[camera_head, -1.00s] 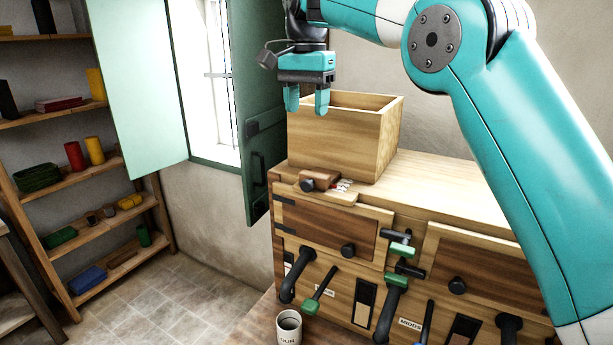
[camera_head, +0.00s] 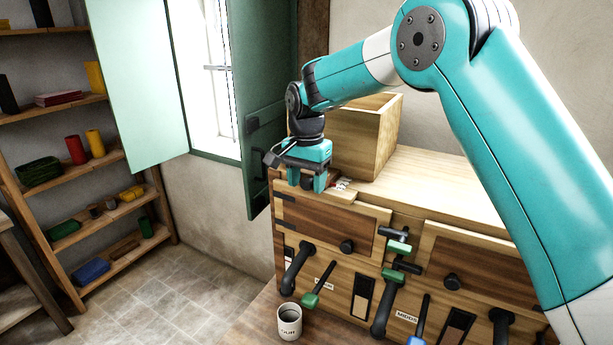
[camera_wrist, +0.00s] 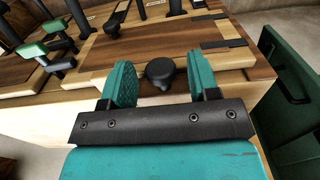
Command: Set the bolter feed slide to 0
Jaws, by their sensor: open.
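The feed slide is mostly hidden by my gripper in the head view; its red and white scale (camera_head: 342,185) shows just right of the fingers, on the cabinet top in front of the wooden box. My gripper (camera_head: 306,182) points down at the cabinet's top left front edge, jaws apart. In the wrist view a dark round knob (camera_wrist: 160,70), apparently the slide's, sits between the two teal fingers, with a gap visible on each side. I cannot read the slide's position on the scale.
The open wooden box (camera_head: 372,135) stands close behind my gripper. Green-handled levers (camera_head: 400,247) and dark handles stick out from the cabinet front (camera_head: 320,225). A mug (camera_head: 290,322) stands below at the front. A green shutter (camera_head: 262,110) is at the left.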

